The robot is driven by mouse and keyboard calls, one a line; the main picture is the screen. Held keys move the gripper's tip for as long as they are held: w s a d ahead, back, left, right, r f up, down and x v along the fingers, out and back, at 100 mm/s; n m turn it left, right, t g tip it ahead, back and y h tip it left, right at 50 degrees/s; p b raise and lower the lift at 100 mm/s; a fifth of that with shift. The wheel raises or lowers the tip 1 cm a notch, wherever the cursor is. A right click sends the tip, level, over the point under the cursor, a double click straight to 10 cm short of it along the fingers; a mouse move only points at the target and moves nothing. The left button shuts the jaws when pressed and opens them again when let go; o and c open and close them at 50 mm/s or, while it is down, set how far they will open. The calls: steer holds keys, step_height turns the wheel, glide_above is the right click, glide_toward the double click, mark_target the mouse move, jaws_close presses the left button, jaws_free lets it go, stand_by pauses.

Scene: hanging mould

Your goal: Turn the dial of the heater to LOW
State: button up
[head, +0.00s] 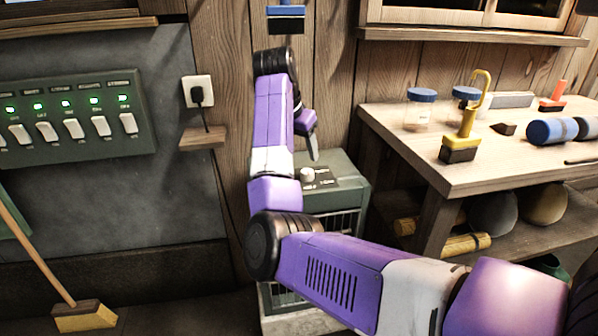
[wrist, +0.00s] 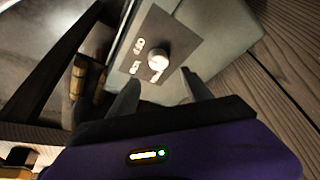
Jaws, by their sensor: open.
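Which label the dial points to, I cannot tell. My gripper (head: 313,152) is open above the dial, pointing down. In the wrist view my gripper (wrist: 158,88) shows two spread fingers with nothing between them.
A wooden workbench (head: 470,178) with jars and tools stands right of the heater. A switch panel (head: 70,120) and a plug socket (head: 198,91) are on the left wall, with a small wooden shelf (head: 203,138) below the socket. A broom (head: 85,316) stands at the lower left.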

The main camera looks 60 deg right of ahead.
mark_target(307, 171)
steer(key=b+x, duration=0.1)
steer(key=x, duration=0.3)
steer(key=b+x, duration=0.1)
steer(key=x, duration=0.2)
steer(key=shift+s+f, duration=0.1)
steer(key=shift+f, duration=0.4)
steer(key=shift+c, duration=0.2)
jaws_close()
